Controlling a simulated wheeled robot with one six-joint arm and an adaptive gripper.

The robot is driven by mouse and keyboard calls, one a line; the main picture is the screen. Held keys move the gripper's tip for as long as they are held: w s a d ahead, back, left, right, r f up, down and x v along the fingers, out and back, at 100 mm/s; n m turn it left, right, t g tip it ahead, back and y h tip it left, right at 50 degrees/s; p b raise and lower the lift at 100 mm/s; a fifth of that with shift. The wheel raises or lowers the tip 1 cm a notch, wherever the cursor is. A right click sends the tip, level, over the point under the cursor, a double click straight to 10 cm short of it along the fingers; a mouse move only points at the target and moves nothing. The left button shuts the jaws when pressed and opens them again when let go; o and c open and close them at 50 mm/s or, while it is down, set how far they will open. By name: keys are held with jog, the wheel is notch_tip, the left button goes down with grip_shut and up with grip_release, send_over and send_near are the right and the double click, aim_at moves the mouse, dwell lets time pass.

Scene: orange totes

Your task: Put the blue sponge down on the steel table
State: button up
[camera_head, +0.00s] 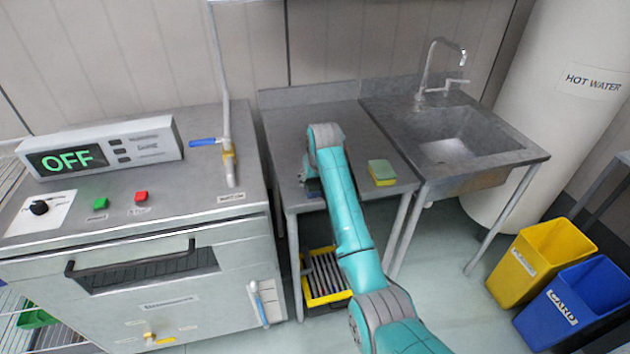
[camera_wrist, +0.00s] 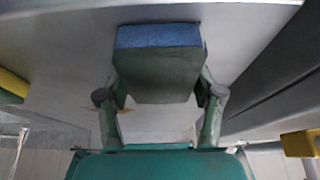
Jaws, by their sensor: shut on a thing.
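My gripper (camera_wrist: 158,80) is shut on the blue sponge (camera_wrist: 158,36), with one finger on each side of it in the wrist view. The sponge has a blue part and a dark green part. In the head view only a small dark blue bit of the sponge (camera_head: 314,187) shows beside my arm, which hides most of the gripper. The sponge is at the front left part of the steel table (camera_head: 285,125). In the wrist view the grey table surface (camera_wrist: 60,40) lies close behind it. I cannot tell whether the sponge touches the table.
A yellow and green sponge (camera_head: 382,172) lies on the table's right side. The sink (camera_head: 455,140) adjoins on the right, and the machine with the OFF display (camera_head: 66,160) stands on the left. The table's back left is clear.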

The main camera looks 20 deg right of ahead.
jog(key=o, duration=1)
jog(key=shift+f, duration=0.1)
jog(key=v, duration=1.2)
